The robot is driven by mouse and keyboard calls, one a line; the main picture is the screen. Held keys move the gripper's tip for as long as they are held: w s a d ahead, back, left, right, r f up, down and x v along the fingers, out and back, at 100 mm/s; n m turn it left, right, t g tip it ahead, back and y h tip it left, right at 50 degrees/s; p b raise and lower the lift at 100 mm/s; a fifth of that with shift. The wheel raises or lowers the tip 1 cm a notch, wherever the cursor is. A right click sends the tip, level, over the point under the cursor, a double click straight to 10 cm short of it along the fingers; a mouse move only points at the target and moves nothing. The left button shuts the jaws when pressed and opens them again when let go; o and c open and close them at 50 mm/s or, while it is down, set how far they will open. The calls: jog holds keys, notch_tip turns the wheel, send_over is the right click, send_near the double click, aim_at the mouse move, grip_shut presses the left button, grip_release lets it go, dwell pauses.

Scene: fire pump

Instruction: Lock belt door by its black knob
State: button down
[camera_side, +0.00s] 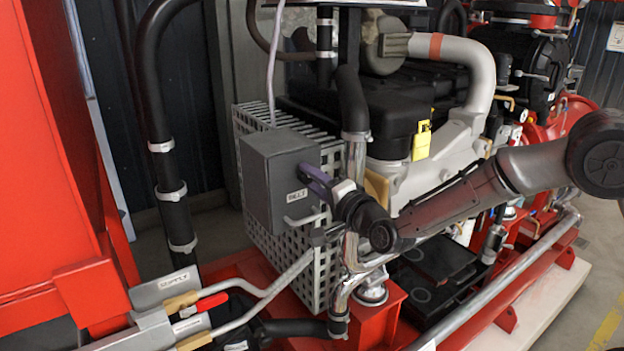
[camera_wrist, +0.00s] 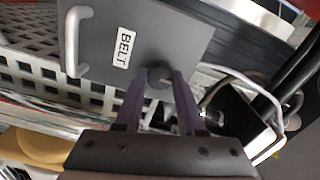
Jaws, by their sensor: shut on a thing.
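The belt door (camera_side: 283,179) is a dark grey panel labelled BELT on the side of a perforated metal guard. It also fills the upper middle of the wrist view (camera_wrist: 190,35), where its label and a light handle (camera_wrist: 72,40) show. My gripper (camera_side: 308,172) reaches the door from the right. In the wrist view my gripper (camera_wrist: 158,85) has its two purple fingers on either side of the round black knob (camera_wrist: 158,78), shut on it. The knob is hidden behind the fingers in the side view. The door looks closed against the guard, though its edges are partly hidden.
The perforated guard (camera_side: 280,265) surrounds the door below and behind. Silver pipes (camera_side: 352,270) run just right of the guard. A yellow padlock (camera_side: 421,141) hangs on the engine behind my arm.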

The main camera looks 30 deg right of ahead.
jog(key=c, duration=0.5)
grip_release()
jog(key=s, duration=1.4)
jog(key=shift+w+d, duration=0.1)
